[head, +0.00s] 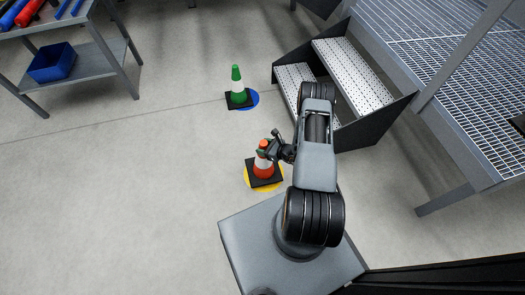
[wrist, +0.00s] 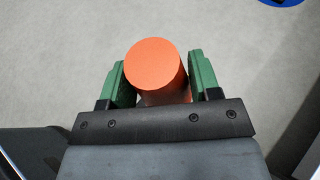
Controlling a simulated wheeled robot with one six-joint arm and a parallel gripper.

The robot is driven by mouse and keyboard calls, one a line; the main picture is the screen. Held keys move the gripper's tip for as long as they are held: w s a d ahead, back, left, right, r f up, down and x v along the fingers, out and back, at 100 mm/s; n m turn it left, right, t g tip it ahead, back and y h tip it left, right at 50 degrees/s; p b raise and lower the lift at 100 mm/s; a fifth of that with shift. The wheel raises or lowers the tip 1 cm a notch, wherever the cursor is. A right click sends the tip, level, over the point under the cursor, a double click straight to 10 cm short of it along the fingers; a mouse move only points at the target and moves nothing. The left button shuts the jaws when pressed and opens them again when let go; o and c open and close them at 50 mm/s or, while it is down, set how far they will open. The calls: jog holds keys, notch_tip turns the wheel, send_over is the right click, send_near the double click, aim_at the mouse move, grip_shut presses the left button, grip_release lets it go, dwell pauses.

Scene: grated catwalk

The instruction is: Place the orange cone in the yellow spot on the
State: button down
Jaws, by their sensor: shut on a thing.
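The orange cone (head: 264,169), with a white band and a black square base, stands upright over the yellow spot (head: 274,184) on the floor. The yellow shows around parts of the base; I cannot tell whether the base touches the floor. My gripper (head: 271,150) is shut on the cone near its top. In the wrist view the cone's round orange top (wrist: 155,66) sits between the two green fingers of my gripper (wrist: 158,85). The cone's base is hidden in that view.
A green and white cone (head: 237,86) stands on a blue spot (head: 252,97) farther back. Metal steps (head: 352,75) and a grated platform (head: 450,60) are at the right. A grey shelf table (head: 90,62) with a blue bin (head: 53,62) is at the upper left. The left floor is clear.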

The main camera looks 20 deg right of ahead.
jog(key=shift+w+f+b, duration=0.15)
jog(key=shift+f+b, duration=0.8)
jog(key=shift+f, duration=0.85)
jog(key=shift+c, duration=1.7)
grip_release()
